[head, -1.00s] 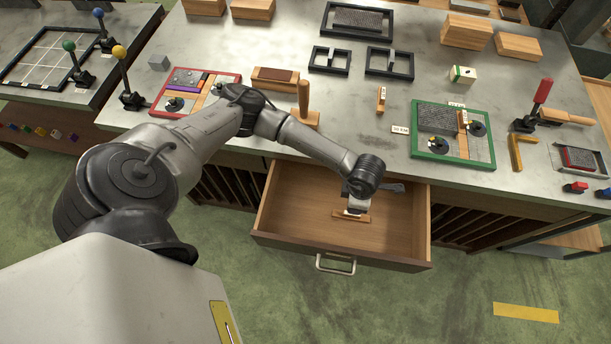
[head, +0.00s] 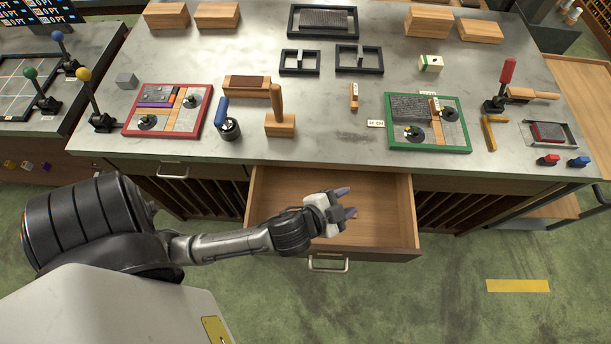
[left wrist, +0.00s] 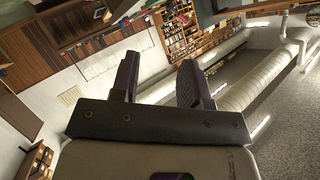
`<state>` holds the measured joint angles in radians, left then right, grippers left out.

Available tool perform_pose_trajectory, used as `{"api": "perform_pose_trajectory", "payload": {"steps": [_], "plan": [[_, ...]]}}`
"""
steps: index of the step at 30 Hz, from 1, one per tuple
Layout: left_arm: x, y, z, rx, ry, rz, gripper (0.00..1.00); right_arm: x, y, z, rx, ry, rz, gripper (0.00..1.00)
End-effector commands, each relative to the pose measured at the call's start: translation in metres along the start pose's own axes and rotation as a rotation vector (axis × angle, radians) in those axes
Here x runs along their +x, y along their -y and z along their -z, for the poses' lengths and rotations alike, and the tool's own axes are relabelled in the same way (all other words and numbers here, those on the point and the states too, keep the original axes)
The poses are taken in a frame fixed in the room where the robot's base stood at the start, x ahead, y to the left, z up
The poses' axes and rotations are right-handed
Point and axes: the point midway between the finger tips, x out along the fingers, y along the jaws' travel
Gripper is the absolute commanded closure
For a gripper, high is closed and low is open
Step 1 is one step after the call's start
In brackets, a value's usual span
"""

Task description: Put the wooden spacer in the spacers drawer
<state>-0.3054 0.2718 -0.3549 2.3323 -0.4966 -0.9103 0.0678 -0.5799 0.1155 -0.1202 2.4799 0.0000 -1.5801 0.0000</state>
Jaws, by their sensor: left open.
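The drawer (head: 385,252) below the bench stands pulled open. My left gripper (head: 347,201) is over it, turned sideways, with its two fingers apart and nothing between them. In the left wrist view the fingers (left wrist: 158,82) are also apart and empty. A small wooden piece (head: 354,215), which looks like the spacer, shows in the drawer just past the lower finger. It is mostly hidden by the gripper. I cannot read a label on the drawer. My right gripper is not in view.
On the bench are a red-framed tray (head: 207,112), a green-framed tray (head: 466,136), a blue-handled tool (head: 222,112), a wooden block with a handle (head: 280,122) and a small upright wooden piece (head: 354,95). The right part of the drawer is clear.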

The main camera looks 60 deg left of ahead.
Motion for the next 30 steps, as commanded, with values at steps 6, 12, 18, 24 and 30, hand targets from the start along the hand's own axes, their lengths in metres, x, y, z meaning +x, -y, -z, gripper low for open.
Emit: {"api": "perform_pose_trajectory", "payload": {"steps": [6,12,18,24,30], "plan": [[-0.061,-0.025,-0.095,-0.240,0.515,-0.200,0.58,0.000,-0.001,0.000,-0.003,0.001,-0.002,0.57],[-0.107,-0.043,-0.128,-0.327,0.749,-0.336,0.58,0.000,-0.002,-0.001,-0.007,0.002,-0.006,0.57],[-0.122,-0.047,-0.136,-0.346,0.812,-0.379,0.58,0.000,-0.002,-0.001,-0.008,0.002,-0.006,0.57],[-0.121,-0.047,-0.136,-0.346,0.812,-0.379,0.58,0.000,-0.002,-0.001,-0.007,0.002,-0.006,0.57],[-0.121,-0.047,-0.135,-0.345,0.811,-0.378,0.58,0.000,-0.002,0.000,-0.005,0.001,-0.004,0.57]]}}
